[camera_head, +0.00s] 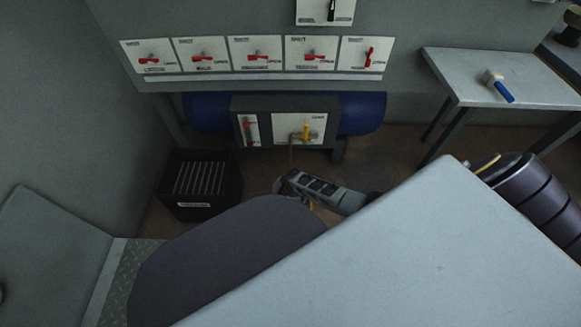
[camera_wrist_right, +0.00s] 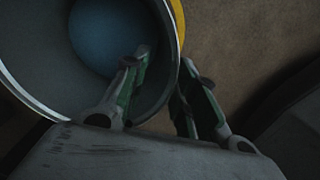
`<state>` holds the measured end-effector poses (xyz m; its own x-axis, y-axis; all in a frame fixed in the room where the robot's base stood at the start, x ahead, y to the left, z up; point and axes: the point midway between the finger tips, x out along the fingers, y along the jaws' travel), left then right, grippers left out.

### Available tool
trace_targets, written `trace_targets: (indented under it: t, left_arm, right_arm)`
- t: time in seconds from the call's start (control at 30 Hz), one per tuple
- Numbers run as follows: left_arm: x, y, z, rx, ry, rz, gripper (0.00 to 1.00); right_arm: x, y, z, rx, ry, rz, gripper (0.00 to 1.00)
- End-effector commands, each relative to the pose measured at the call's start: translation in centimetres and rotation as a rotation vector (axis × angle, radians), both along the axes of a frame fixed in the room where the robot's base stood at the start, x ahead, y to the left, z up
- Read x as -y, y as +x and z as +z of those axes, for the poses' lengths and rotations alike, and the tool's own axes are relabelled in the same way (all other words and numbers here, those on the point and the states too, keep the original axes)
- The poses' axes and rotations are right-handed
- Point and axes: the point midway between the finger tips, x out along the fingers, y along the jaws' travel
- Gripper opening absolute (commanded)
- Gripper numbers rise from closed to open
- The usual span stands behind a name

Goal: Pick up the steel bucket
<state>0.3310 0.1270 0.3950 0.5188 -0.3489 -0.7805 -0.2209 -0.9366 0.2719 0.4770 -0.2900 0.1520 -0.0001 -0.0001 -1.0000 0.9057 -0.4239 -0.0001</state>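The steel bucket (camera_wrist_right: 148,105) fills the upper left of the right wrist view. I look into its round mouth, with a grey rim and wall, a bluish bottom and a yellow strip along the outside. My right gripper (camera_wrist_right: 164,58) straddles the rim, with one finger inside the bucket and the other outside. A gap shows between the inner finger and the wall, so the gripper looks open. In the head view my right wrist (camera_head: 322,190) is low in front of the blue tank; its fingertips and most or all of the bucket are hidden there. My left gripper is not in view.
A blue tank (camera_head: 363,113) with a yellow-handled valve (camera_head: 306,131) stands behind the wrist. A black crate (camera_head: 198,207) is on the floor to the left. Red-lever panels (camera_head: 258,55) line the wall. A table (camera_head: 478,75) with a blue-handled tool (camera_head: 498,86) stands right.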

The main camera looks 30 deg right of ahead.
Motion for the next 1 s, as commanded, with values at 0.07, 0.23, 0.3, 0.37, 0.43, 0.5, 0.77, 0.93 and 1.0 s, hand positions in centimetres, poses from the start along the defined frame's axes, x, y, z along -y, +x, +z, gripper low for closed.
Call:
trace_targets:
  t: [0.07, 0.23, 0.3, 0.37, 0.43, 0.5, 0.77, 0.93, 1.0]
  left_arm:
    - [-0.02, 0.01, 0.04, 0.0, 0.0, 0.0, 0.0]
    - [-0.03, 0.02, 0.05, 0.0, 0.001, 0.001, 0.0]
    - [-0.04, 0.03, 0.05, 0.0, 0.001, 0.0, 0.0]
    - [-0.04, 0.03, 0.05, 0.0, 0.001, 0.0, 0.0]
    - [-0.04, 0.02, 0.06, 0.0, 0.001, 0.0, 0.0]
    - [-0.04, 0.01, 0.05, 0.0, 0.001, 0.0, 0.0]
    - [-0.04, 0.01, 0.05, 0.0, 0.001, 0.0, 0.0]
    - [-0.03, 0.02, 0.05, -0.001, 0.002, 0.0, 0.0]
    - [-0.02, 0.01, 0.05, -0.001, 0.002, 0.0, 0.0]
  right_arm:
    - [-0.02, 0.01, 0.04, 0.0, 0.0, 0.0, 0.28]
    - [-0.02, 0.0, 0.04, 0.0, 0.0, 0.0, 0.28]
    - [-0.02, 0.0, 0.04, 0.0, 0.0, 0.0, 0.28]
    - [-0.01, 0.0, 0.04, 0.0, 0.0, 0.0, 0.24]
    - [-0.01, 0.0, 0.04, 0.0, 0.0, 0.0, 0.15]
    - [0.0, -0.01, 0.03, 0.0, 0.0, 0.0, 0.06]
    - [-0.01, -0.02, 0.03, 0.0, 0.0, 0.0, 0.0]
    - [-0.02, 0.08, 0.09, 0.001, 0.0, 0.0, 0.0]
    - [-0.02, 0.08, 0.09, 0.001, 0.0, 0.0, 0.0]
